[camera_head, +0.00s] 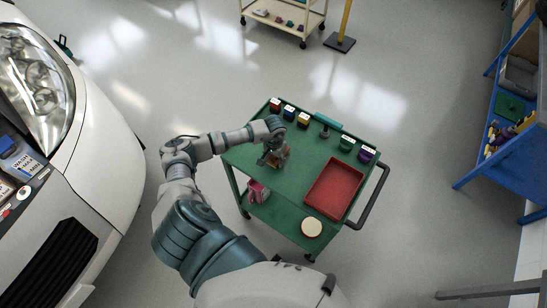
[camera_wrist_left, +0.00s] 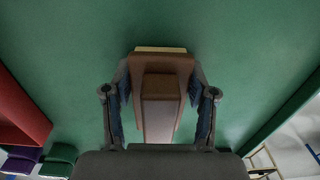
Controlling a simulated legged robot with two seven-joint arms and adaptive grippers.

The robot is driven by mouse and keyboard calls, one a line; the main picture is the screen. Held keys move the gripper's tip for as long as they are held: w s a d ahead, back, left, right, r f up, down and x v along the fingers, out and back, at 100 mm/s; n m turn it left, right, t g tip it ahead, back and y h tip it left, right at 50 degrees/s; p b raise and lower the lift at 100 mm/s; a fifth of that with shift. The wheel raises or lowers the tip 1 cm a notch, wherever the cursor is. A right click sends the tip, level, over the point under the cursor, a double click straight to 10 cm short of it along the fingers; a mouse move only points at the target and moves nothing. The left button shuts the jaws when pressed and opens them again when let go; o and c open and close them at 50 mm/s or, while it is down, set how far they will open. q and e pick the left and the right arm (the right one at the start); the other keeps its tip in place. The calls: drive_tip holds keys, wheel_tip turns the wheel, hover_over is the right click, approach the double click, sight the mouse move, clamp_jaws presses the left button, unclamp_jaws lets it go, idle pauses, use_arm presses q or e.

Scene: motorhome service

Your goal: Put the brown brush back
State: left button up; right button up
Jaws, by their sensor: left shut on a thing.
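The brown brush (camera_head: 283,152) is at my left gripper (camera_head: 271,155), over the green top of the cart (camera_head: 260,178). In the left wrist view my left gripper (camera_wrist_left: 160,97) has a finger on each side of the brown brush (camera_wrist_left: 160,65), and is shut on it. The brush has a pale strip along its far edge. Whether it touches the cart top I cannot tell. A teal piece (camera_head: 326,119) stands at the cart's far edge, between a yellow block (camera_head: 304,119) and a green block (camera_head: 346,143). My right gripper is not in view.
Red (camera_head: 275,104), blue (camera_head: 289,111) and purple (camera_head: 367,154) blocks also stand along the far edge. A red tray (camera_head: 333,190) and a round cream disc (camera_head: 311,228) are on the right and near parts. A pink item (camera_head: 258,191) sits at the near left.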

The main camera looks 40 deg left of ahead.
use_arm(q)
drive_tip(key=shift+f, duration=0.15)
drive_tip(key=o, duration=0.8)
drive_tip(key=shift+c, duration=0.2)
drive_tip(key=shift+o, duration=1.3)
drive_tip(key=shift+a, duration=0.15)
drive_tip(key=shift+a+f, duration=0.1)
drive_tip(key=shift+a, duration=0.2)
drive_tip(key=shift+r, duration=0.45)
drive_tip(key=r, duration=0.3)
drive_tip(key=r+b, duration=0.1)
drive_tip(key=r, duration=0.2)
drive_tip(key=r+b, duration=0.1)
drive_tip(key=r, duration=0.3)
drive_tip(key=shift+d, duration=0.3)
drive_tip(key=shift+a+r, duration=0.2)
drive_tip(key=shift+r, duration=0.5)
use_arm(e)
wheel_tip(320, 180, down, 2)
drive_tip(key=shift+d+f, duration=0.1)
use_arm(q)
drive_tip(key=shift+d, duration=0.15)
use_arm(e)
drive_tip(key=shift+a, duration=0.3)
